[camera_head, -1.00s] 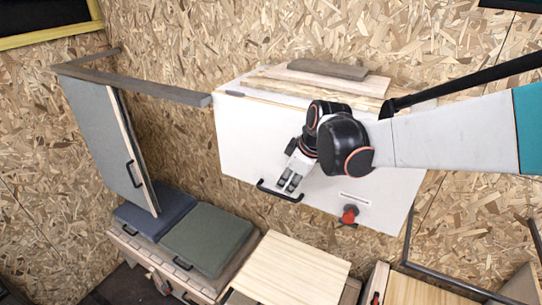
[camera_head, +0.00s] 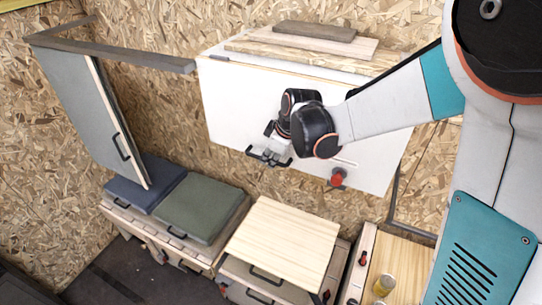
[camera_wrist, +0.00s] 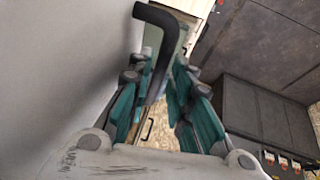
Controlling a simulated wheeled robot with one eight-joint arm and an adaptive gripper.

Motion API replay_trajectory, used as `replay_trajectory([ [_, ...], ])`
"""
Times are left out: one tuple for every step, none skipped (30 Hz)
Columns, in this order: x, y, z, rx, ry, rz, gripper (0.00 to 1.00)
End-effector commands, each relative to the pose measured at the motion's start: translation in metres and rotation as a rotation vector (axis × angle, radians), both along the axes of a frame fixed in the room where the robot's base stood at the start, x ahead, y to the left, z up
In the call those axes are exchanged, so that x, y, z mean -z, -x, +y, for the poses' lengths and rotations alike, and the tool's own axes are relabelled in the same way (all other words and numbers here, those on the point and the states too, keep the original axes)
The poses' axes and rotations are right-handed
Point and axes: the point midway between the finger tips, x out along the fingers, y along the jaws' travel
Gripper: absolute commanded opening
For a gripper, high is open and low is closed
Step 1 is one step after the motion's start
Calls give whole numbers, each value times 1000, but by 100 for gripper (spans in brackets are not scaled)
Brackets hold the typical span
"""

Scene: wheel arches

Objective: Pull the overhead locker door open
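The overhead locker door (camera_head: 235,110) is a wide white panel on the wood-chip wall and looks closed. Its black bar handle (camera_head: 252,153) is at the lower edge, left of the middle. My gripper (camera_head: 271,156) is at this handle and hides part of it. The fingers stand apart. Whether either touches the bar is unclear.
A red knob (camera_head: 338,177) sits at the door's lower edge, right of my gripper. Planks (camera_head: 315,30) lie on top of the locker. A grey door (camera_head: 85,110) stands at the left. Cushions (camera_head: 203,207) and a wooden top (camera_head: 283,240) are below.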

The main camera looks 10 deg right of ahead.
Motion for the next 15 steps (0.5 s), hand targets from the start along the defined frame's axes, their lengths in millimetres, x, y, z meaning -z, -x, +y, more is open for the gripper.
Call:
replay_trajectory([
  [0,0,0,0,0,0,0],
  [0,0,0,0,0,0,0],
  [0,0,0,0,0,0,0],
  [0,0,0,0,0,0,0],
  [0,0,0,0,0,0,0],
  [0,0,0,0,0,0,0],
  [0,0,0,0,0,0,0],
  [0,0,0,0,0,1,0],
  [0,1,0,0,-2,3,0],
  [-1,1,1,0,-3,5,0],
  [-1,2,1,0,-6,8,0],
  [-1,4,3,0,-11,14,0],
  [-2,5,3,1,-14,20,0],
  [-2,7,5,0,-19,27,0],
  [-3,10,6,0,-26,40,0],
])
